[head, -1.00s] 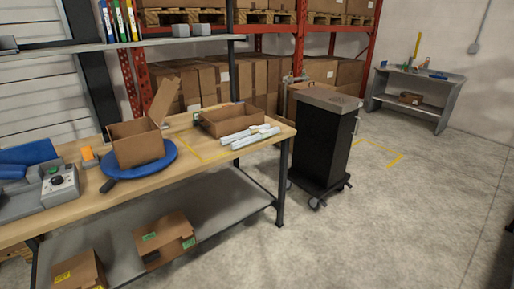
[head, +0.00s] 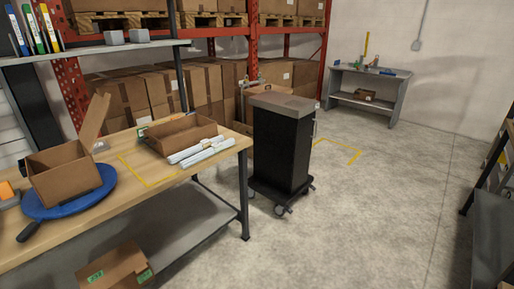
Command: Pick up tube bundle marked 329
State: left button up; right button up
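A few white tubes (head: 205,151) lie side by side near the right end of the wooden workbench (head: 150,190). They lie in front of an open cardboard box (head: 182,134), within or beside a yellow taped outline. No number can be read on the tubes, so I cannot tell whether they are the bundle marked 329. Neither of my grippers shows in the head view.
An open box (head: 65,182) stands on a blue turntable (head: 40,208) on the bench. A black wheeled cabinet (head: 281,150) stands right of the bench. Clear concrete floor (head: 370,210) lies further right, with a dark shelf unit (head: 492,235) at the right edge.

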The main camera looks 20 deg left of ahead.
aim_at(217, 147)
jog(key=z, duration=0.25)
jog(key=i, duration=1.1)
jog(key=u, duration=0.55)
